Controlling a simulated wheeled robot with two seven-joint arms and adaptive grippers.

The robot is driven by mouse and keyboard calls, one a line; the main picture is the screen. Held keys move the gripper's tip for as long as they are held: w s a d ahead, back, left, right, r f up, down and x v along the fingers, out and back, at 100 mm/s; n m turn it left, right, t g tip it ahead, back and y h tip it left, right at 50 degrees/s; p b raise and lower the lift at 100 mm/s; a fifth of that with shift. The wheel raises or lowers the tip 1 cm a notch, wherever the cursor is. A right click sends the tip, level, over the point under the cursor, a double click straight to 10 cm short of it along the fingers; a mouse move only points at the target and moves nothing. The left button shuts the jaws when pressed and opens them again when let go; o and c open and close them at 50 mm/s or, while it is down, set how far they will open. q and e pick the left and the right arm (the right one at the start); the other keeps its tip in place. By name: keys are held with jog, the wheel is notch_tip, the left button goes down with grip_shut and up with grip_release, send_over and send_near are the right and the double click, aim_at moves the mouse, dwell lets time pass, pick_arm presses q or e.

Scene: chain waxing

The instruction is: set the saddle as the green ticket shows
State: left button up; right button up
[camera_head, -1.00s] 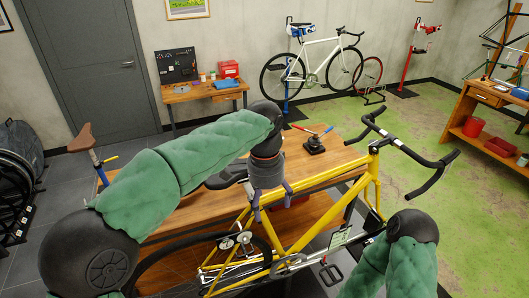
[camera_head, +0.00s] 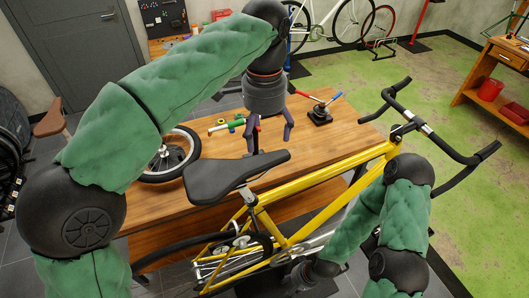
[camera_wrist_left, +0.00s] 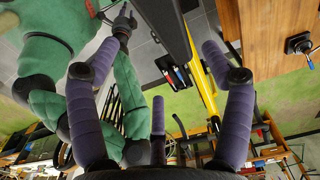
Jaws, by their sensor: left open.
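The black saddle (camera_head: 235,172) sits on the seat post of the yellow bike (camera_head: 310,182), its narrow nose pointing right. My left gripper (camera_head: 268,135) is open and empty, above and behind the saddle's nose in the head view. Its spread purple fingers also show in the left wrist view (camera_wrist_left: 150,78), with the yellow frame (camera_wrist_left: 207,90) beyond them. A long dark shape there may be the saddle. My right gripper (camera_head: 300,275) is low by the bike's cranks, partly hidden; its jaws are unclear. The green ticket is not visible now.
The wooden bench (camera_head: 345,140) behind the bike holds a wheel (camera_head: 172,155), a green-handled tool (camera_head: 227,125) and a black base with levers (camera_head: 320,113). The drop handlebar (camera_head: 440,135) reaches out at right.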

aim_at(265, 162)
pick_arm(q)
jog(key=f, duration=0.5)
jog(key=f+b, duration=0.1)
jog(key=f, duration=0.4)
jog(key=shift+w, duration=0.2)
jog(key=shift+c, duration=0.2)
grip_shut()
jog(key=r+p, duration=0.1)
jog(key=r, duration=0.1)
jog(key=a+r+p, duration=0.1)
jog(key=r+p, duration=0.3)
jog(key=shift+s+a+r, duration=0.15)
jog(key=shift+s+a, duration=0.15)
jog(key=shift+a, duration=0.05)
jog(key=shift+o, duration=0.2)
grip_release()
notch_tip(265, 162, up, 12)
